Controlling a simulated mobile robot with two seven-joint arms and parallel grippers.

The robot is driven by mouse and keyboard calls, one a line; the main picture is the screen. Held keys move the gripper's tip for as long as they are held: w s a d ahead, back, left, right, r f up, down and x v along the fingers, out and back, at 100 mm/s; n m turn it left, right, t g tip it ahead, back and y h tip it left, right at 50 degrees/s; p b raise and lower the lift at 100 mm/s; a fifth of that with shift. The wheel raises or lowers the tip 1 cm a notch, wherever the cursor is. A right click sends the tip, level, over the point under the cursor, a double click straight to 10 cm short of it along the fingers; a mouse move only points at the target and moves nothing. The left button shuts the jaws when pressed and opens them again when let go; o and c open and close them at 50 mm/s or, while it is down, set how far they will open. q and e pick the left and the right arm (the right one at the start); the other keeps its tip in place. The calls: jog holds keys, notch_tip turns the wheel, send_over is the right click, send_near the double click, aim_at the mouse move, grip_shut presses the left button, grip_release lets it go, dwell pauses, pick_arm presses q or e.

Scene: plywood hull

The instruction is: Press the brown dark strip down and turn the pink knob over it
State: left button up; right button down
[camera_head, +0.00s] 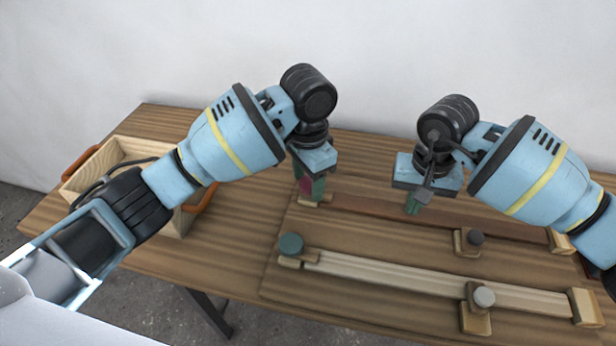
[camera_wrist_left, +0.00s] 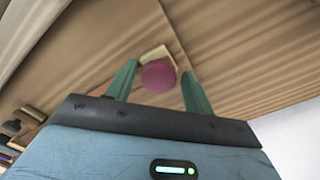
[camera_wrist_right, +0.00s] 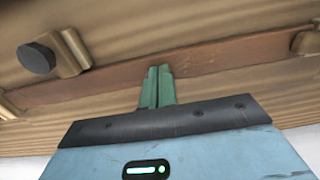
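The brown dark strip (camera_head: 372,208) lies along the back of the board, and it crosses the right wrist view (camera_wrist_right: 225,58). The pink knob (camera_head: 305,185) is at the strip's left end, on a small pale wooden tab (camera_wrist_left: 155,53). My left gripper (camera_head: 311,187) is over the knob. In the left wrist view its fingers are apart, one on each side of the pink knob (camera_wrist_left: 158,77), with small gaps. My right gripper (camera_head: 412,205) has its fingers together and empty, with the tips (camera_wrist_right: 157,85) at the strip. I cannot tell whether they touch it.
A pale strip (camera_head: 420,280) lies nearer, with a green knob (camera_head: 291,244) at its left end and a grey-knobbed block (camera_head: 476,310) along it. A dark-knobbed block (camera_head: 468,242) stands by the brown strip. A wooden box (camera_head: 130,149) with orange handles stands at the left.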

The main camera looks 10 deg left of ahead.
aim_at(308, 183)
pick_arm(q)
jog(key=shift+o, duration=0.9)
pick_arm(e)
jog(key=shift+f, duration=0.1)
pick_arm(q)
jog(key=shift+r, duration=3.45)
pick_arm(e)
jog(key=shift+s, duration=0.1)
pick_arm(q)
jog(key=shift+r, duration=0.1)
jog(key=shift+t, duration=0.3)
jog(key=shift+r+p, duration=1.1)
jog(key=shift+r, duration=1.4)
pick_arm(e)
jog(key=shift+r, duration=3.6)
jog(key=shift+r, duration=0.1)
pick_arm(q)
notch_tip(308, 183, up, 3)
jog(key=shift+r+p, duration=0.2)
jog(key=shift+p, duration=0.4)
pick_arm(e)
notch_tip(308, 183, up, 5)
jog(key=shift+f, duration=0.1)
pick_arm(q)
jog(key=shift+s+f, duration=0.1)
pick_arm(e)
jog(key=shift+f, duration=0.1)
